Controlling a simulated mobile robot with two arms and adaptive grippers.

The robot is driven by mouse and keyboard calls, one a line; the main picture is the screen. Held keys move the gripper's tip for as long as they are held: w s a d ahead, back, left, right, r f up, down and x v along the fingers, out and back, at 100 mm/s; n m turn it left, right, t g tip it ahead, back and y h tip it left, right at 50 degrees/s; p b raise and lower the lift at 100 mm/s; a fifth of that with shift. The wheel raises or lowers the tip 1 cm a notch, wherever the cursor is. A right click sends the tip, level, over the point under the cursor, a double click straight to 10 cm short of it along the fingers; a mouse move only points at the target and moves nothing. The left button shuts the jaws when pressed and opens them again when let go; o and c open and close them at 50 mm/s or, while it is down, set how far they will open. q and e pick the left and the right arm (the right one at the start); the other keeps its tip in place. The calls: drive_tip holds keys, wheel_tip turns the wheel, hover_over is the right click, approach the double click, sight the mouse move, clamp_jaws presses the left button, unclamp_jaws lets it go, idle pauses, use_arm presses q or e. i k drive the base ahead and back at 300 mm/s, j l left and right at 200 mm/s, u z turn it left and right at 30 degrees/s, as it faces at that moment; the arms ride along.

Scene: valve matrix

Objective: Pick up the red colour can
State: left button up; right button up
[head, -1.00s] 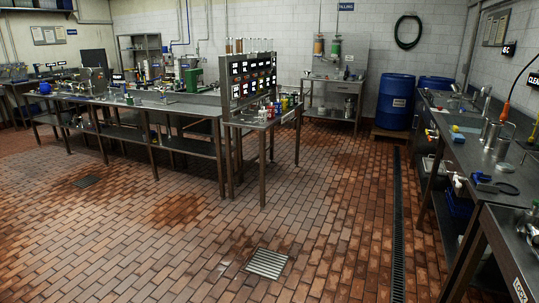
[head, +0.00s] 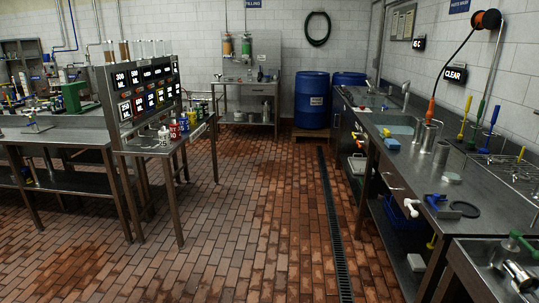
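The red can (head: 174,129) stands in a row of small coloured cans on the side table at the end of the long bench, left of centre in the head view. A white can (head: 164,136) is in front of it. A blue can (head: 184,124) and a yellow can (head: 192,119) are behind it. The cans are small and partly overlap. Neither of my grippers shows in the head view.
The side table (head: 153,150) stands below a panel of lit number displays (head: 148,87). A steel counter (head: 410,160) with tools runs along the right. Blue drums (head: 312,101) stand at the back. The tiled floor between is open, with a drain channel (head: 333,230).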

sight(174, 129)
drive_tip(key=i+u, duration=0.1)
drive_tip(key=i, duration=0.55)
drive_tip(key=i+l+u, duration=0.1)
drive_tip(key=i, duration=0.55)
drive_tip(key=i+l+u, duration=0.15)
drive_tip(key=i, duration=0.5)
drive_tip(key=i+l+u, duration=0.1)
drive_tip(key=i, duration=0.55)
